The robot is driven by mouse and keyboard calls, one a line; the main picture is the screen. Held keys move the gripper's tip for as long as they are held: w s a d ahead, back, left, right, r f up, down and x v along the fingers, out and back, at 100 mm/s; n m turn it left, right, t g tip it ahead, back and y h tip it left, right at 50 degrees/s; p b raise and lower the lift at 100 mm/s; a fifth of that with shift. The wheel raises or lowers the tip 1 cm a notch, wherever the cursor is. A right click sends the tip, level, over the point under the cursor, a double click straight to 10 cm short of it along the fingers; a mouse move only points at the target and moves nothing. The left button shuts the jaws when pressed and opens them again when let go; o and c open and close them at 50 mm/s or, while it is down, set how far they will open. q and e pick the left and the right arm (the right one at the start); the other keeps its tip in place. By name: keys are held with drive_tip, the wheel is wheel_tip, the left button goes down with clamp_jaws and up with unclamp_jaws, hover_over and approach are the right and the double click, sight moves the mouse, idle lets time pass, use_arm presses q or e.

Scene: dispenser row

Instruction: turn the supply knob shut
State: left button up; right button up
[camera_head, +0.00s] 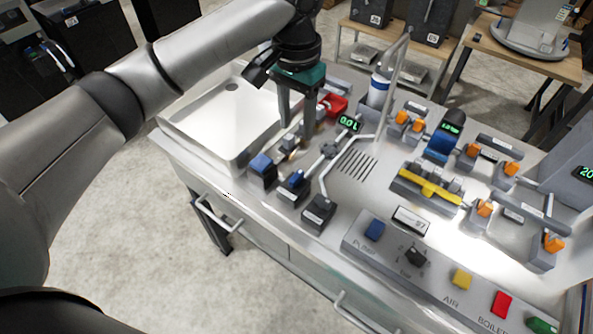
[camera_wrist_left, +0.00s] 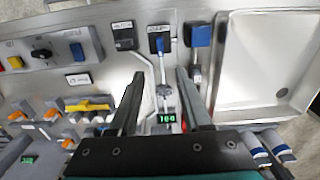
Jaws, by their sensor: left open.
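My left gripper (camera_head: 296,133) points down, open, over the left part of the dispenser counter. In the left wrist view its two fingers (camera_wrist_left: 160,76) are apart with nothing between the tips. Just beyond them are two blue handles on dark blocks, the left one (camera_head: 261,163) and the right one (camera_head: 294,181); they also show in the wrist view, (camera_wrist_left: 200,35) and (camera_wrist_left: 158,42). A metal pipe runs from each. A red part (camera_head: 335,104) sits behind the fingers. No label readable here says supply, so I cannot tell which of these is the supply knob.
A sink basin (camera_head: 215,125) lies left of the gripper. A tall metal spout (camera_head: 393,85) stands right. The front panel has a black rotary knob (camera_head: 414,256) and coloured buttons.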

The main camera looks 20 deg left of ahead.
sight(296, 175)
use_arm(q)
wheel_tip(296, 175, down, 15)
drive_tip(key=shift+f+b, duration=0.1)
drive_tip(key=shift+b, duration=0.85)
clamp_jaws()
